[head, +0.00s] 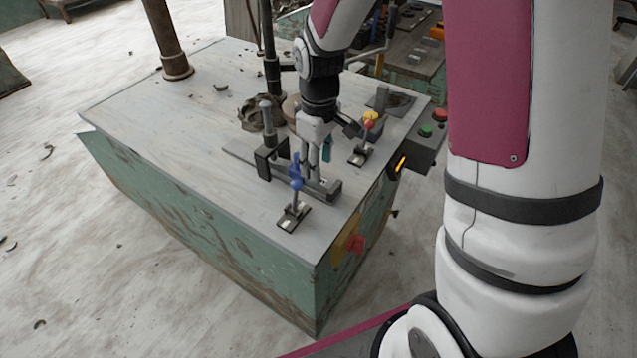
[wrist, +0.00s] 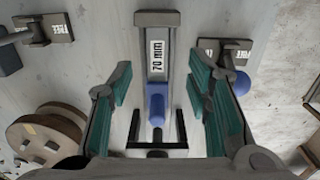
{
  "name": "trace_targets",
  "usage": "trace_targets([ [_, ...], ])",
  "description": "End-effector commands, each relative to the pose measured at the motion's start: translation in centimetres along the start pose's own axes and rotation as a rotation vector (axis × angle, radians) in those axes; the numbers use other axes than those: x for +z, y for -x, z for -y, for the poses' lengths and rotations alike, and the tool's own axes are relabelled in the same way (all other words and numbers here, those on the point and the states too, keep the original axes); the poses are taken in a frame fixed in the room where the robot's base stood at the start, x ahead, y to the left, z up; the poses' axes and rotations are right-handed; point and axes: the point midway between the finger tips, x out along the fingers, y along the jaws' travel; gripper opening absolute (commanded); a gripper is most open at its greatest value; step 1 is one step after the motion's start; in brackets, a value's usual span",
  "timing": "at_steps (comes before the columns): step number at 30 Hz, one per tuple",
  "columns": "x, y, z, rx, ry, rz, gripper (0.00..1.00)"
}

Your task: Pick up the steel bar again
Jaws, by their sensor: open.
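A grey steel bar (wrist: 154,73) labelled "70 mm" lies between my fingers in the wrist view. In the head view the bar (head: 322,189) lies low on the tabletop, partly hidden by my fingers. A blue cylinder (wrist: 156,100) shows along its lower part in the wrist view; I cannot tell how they are joined. My gripper (head: 313,176) points down over the bar. In the wrist view my gripper (wrist: 159,72) is open, its teal pads apart on both sides of the bar, with gaps showing.
A blue-handled clamp (head: 295,200) stands close to my fingers, and a yellow-and-red-handled clamp (head: 366,132) stands beyond. Their plates read "FREE" in the wrist view. A black bracket (head: 268,159) stands left of the gripper.

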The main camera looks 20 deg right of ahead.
Motion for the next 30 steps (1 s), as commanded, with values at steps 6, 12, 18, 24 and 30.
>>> trace_targets([
  [6,0.0,-2.2,-0.1,-0.002,0.0,0.003,0.45],
  [12,-0.1,-4.8,-0.3,-0.001,0.0,0.002,0.45],
  [18,-0.2,-5.4,-0.3,0.0,0.0,0.0,0.45],
  [24,-0.2,-5.3,-0.3,0.0,0.0,0.0,0.29],
  [30,-0.2,-5.3,-0.3,0.0,0.0,0.0,0.0],
])
